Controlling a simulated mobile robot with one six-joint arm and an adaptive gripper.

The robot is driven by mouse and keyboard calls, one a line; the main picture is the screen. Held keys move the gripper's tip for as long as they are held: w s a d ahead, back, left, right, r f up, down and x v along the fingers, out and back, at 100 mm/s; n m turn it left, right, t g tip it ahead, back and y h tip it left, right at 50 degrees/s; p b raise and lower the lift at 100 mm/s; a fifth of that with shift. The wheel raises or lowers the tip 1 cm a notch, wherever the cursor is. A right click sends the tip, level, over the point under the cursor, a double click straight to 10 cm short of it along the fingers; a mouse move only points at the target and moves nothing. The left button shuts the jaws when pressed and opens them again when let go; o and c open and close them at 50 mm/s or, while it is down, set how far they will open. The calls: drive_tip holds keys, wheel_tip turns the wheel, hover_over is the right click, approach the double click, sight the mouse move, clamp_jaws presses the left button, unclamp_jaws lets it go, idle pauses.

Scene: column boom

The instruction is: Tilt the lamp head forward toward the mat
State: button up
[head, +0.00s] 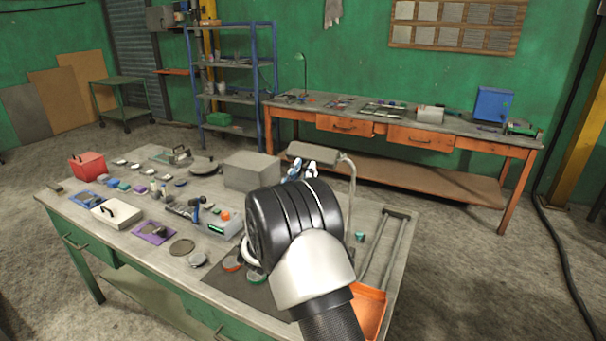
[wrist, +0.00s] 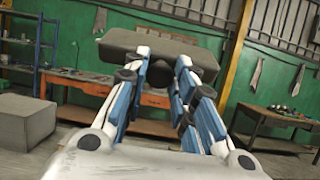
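The lamp has a grey, box-like head (head: 312,152) on a pale curved stem (head: 351,180) at the table's back right. The lamp head (wrist: 160,45) also fills the upper middle of the wrist view and looks roughly level. My gripper (head: 302,170), with blue and white fingers, is just below and in front of the head. In the wrist view my gripper (wrist: 163,62) has its fingers apart, with a dark part between them. I cannot tell whether they touch the lamp. The dark mat (head: 235,289) lies at the table's front, partly hidden by my arm.
A grey box (head: 251,171) stands left of the lamp. Tools and small parts crowd the left of the table (head: 128,240). An orange dustpan (head: 369,310) lies at the right edge. An orange workbench (head: 410,135) stands behind.

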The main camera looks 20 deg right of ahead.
clamp_jaws()
